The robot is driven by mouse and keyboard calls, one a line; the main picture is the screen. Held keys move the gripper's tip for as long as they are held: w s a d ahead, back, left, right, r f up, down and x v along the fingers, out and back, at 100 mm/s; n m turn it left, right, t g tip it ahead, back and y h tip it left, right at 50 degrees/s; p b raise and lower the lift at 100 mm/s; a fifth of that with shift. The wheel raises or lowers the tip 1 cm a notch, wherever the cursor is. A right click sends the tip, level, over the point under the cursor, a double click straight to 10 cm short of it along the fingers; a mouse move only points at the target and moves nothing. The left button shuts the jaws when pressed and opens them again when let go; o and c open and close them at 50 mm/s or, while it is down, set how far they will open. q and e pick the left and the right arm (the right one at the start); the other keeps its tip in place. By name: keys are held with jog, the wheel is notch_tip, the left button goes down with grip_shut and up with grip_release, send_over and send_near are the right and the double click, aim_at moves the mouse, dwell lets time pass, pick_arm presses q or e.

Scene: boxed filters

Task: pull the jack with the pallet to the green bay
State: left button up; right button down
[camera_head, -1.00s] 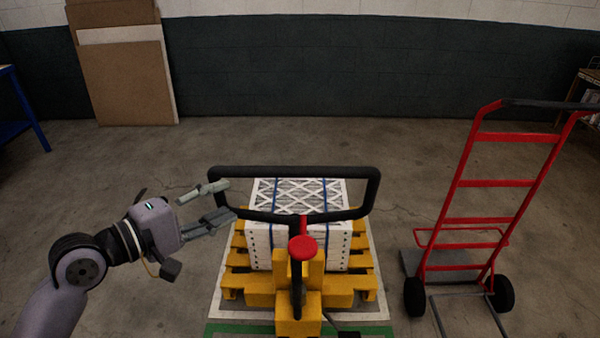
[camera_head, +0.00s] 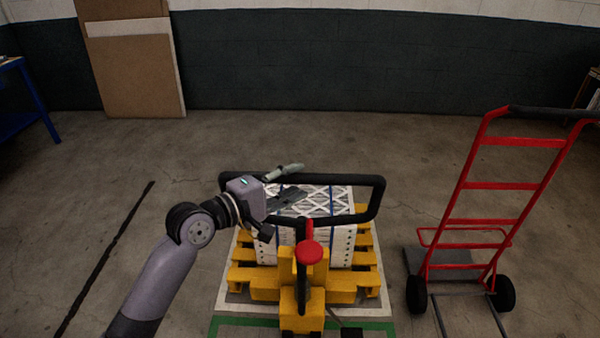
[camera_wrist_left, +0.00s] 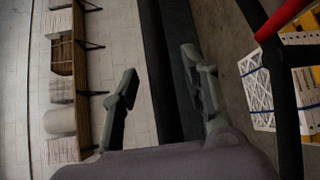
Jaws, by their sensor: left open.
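The jack's black loop handle (camera_head: 375,205) rises in front of the load, with a red knob (camera_head: 309,252) below it. The yellow jack body (camera_head: 302,285) stands at the front of the yellow pallet (camera_head: 362,262). A strapped white stack of boxed filters (camera_head: 340,240) sits on the pallet. My left gripper (camera_head: 298,181) is open and empty, overlapping the upper left of the loop in the head view. In the left wrist view the gripper (camera_wrist_left: 158,65) has nothing between its fingers; the black handle (camera_wrist_left: 285,95) passes to the right of them. My right gripper is out of view.
A green floor line (camera_head: 370,325) crosses just in front of the pallet. A red hand truck (camera_head: 492,185) stands close on the right. Brown boards (camera_head: 135,70) lean on the back wall. A blue table (camera_head: 30,110) is far left. Floor behind the pallet is clear.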

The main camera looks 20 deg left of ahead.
pick_arm(q)
jog(key=shift+x, duration=1.25)
jog(key=shift+c, duration=0.2)
jog(key=shift+f, duration=0.1)
grip_shut()
